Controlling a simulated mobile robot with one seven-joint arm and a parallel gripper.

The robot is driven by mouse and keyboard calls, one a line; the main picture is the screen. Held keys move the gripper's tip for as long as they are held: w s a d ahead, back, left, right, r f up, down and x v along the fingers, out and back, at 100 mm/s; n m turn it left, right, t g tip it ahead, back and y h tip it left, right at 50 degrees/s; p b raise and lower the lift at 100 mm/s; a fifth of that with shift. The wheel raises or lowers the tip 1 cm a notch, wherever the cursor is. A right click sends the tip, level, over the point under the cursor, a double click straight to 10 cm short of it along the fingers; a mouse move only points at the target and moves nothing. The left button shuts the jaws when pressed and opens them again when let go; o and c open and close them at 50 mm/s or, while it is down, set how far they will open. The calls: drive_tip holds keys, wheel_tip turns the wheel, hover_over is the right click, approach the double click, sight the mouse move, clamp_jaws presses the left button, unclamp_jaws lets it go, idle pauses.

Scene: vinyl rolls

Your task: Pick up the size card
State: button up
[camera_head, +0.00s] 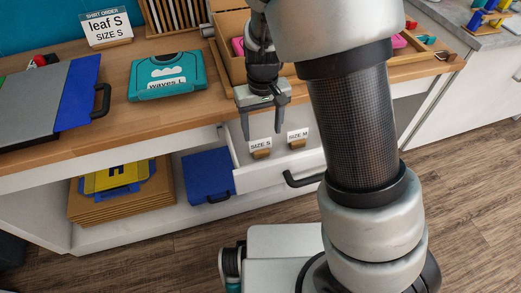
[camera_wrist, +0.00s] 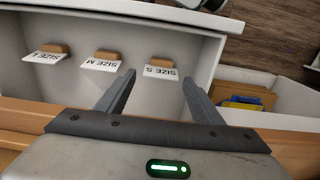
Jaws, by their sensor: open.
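The drawer (camera_head: 315,155) stands open and holds small white size cards on wooden holders. In the head view the SIZE S card (camera_head: 260,145) is just below my gripper (camera_head: 262,122), and the SIZE M card (camera_head: 298,135) is to its right. In the wrist view, the SIZE S card (camera_wrist: 160,71) lies between my gripper's spread fingers (camera_wrist: 158,80). The SIZE M card (camera_wrist: 100,63) and SIZE L card (camera_wrist: 43,56) are to the left. My gripper is open and empty, fingers pointing down. I cannot tell whether either finger touches the SIZE S card.
A wooden worktop (camera_head: 185,105) lies above the drawer, with a teal "waves L" shirt (camera_head: 165,75) and a press with a blue edge (camera_head: 78,92). An order sign (camera_head: 106,27) reads leaf S, SIZE S. A blue case (camera_head: 208,175) and flat boxes (camera_head: 125,205) sit on the lower shelf.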

sight(261, 147)
wheel_tip(261, 147, down, 9)
drive_tip(key=shift+w+a+r+b, duration=0.1)
drive_tip(key=shift+a+b, duration=0.05)
drive_tip(key=shift+b, duration=0.95)
drive_tip(key=shift+c, duration=0.4)
drive_tip(key=c, duration=0.6)
